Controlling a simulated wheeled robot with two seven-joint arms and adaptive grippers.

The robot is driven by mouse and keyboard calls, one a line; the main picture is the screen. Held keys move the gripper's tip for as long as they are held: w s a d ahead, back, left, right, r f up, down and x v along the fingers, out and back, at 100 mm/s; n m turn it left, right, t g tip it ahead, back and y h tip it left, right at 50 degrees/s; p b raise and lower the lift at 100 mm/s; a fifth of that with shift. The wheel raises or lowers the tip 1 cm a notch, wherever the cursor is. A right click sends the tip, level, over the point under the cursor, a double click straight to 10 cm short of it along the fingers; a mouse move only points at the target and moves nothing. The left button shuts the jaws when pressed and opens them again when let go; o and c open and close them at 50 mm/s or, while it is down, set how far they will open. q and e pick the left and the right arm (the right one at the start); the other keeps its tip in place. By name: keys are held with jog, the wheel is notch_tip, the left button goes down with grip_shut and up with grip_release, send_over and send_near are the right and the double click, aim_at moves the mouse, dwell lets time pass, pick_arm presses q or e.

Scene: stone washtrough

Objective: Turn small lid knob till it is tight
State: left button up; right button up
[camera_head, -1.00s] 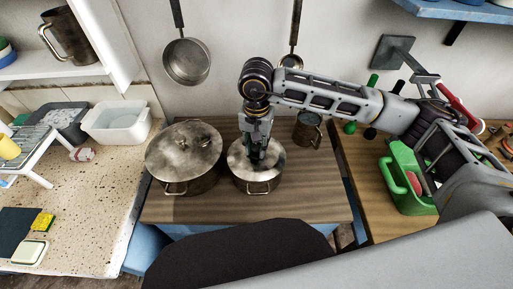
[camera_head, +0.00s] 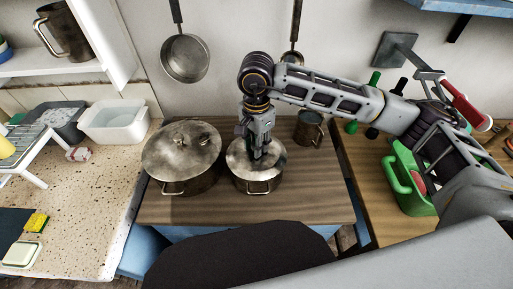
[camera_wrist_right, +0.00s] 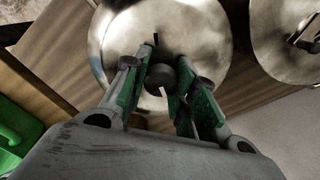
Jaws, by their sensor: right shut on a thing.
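The small pot (camera_head: 258,181) stands on the wooden table, with its metal lid (camera_head: 273,162) on top. My right gripper (camera_head: 259,152) reaches straight down over the lid's middle. In the right wrist view, the dark round lid knob (camera_wrist_right: 161,77) sits between the green-padded fingers of my right gripper (camera_wrist_right: 164,80). The gripper is shut on the knob. In the head view the knob is hidden by the fingers. My left gripper is not in view.
A larger lidded pot (camera_head: 182,158) stands close on the left. A metal mug (camera_head: 308,128) stands behind to the right, and a green container (camera_head: 409,178) is farther right. Pans (camera_head: 185,58) hang on the wall. The front of the wooden table (camera_head: 250,211) is clear.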

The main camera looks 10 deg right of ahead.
jog(key=shift+f+m+b, duration=0.1)
jog(key=shift+m+b, duration=0.6)
jog(key=shift+m, duration=1.8)
jog(key=shift+m+b, duration=0.5)
jog(key=shift+m, duration=2)
jog(key=o, duration=0.8)
jog(key=shift+o, duration=0.2)
